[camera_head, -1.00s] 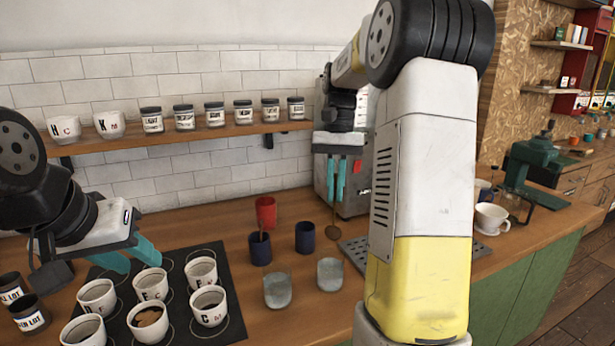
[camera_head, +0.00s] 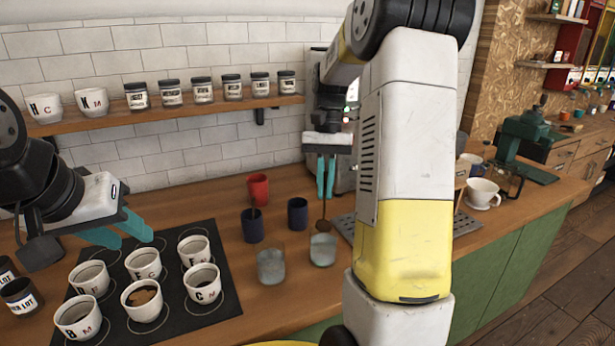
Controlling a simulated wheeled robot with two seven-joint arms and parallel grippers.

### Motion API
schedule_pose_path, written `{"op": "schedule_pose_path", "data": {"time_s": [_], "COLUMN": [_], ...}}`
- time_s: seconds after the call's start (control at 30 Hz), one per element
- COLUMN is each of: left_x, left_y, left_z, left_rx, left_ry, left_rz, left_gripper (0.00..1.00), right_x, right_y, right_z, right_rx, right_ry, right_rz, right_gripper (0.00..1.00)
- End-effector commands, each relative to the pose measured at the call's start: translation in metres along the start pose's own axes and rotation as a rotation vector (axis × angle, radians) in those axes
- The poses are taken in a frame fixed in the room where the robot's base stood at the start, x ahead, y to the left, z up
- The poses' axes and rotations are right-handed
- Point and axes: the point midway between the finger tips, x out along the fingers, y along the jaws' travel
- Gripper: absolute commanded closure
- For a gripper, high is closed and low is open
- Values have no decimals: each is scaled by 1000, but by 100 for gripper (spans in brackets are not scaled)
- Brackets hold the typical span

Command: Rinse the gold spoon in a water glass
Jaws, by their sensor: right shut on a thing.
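My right gripper (camera_head: 326,192) is shut on the gold spoon (camera_head: 323,211), which hangs bowl down below the teal fingers. The spoon's bowl is at the mouth of the right clear glass (camera_head: 322,250); I cannot tell whether it is inside the rim. A second clear glass (camera_head: 271,267) stands to its left. My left gripper (camera_head: 128,238) is open and empty above the back of the black mat with the cupping bowls. My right forearm covers the counter to the right of the spoon.
Two dark blue cups (camera_head: 252,227) (camera_head: 297,214) and a red cup (camera_head: 258,190) stand behind the glasses; the left blue cup seems to hold a utensil. Several white bowls (camera_head: 141,299) stand on the black mat (camera_head: 220,333). A drip tray (camera_head: 344,226) lies right of the glasses.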

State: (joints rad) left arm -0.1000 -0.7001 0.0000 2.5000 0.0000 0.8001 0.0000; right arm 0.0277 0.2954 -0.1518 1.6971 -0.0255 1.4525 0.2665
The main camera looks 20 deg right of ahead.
Motion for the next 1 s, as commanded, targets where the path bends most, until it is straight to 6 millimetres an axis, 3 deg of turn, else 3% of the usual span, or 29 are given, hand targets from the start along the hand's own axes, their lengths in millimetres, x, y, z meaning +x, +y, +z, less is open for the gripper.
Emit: {"op": "schedule_pose_path", "data": {"time_s": [0.6, 1.0], "left_x": [0, 0], "left_y": [0, 0], "left_z": [0, 0], "left_rx": [0, 0], "left_ry": [0, 0], "left_rz": [0, 0], "left_gripper": [64, 64], "right_x": [47, 61], "right_y": [0, 0], "right_z": [-16, -22], "right_rx": [0, 0], "right_ry": [-2, 1], "right_rz": [1, 0], "right_gripper": [100, 100]}}
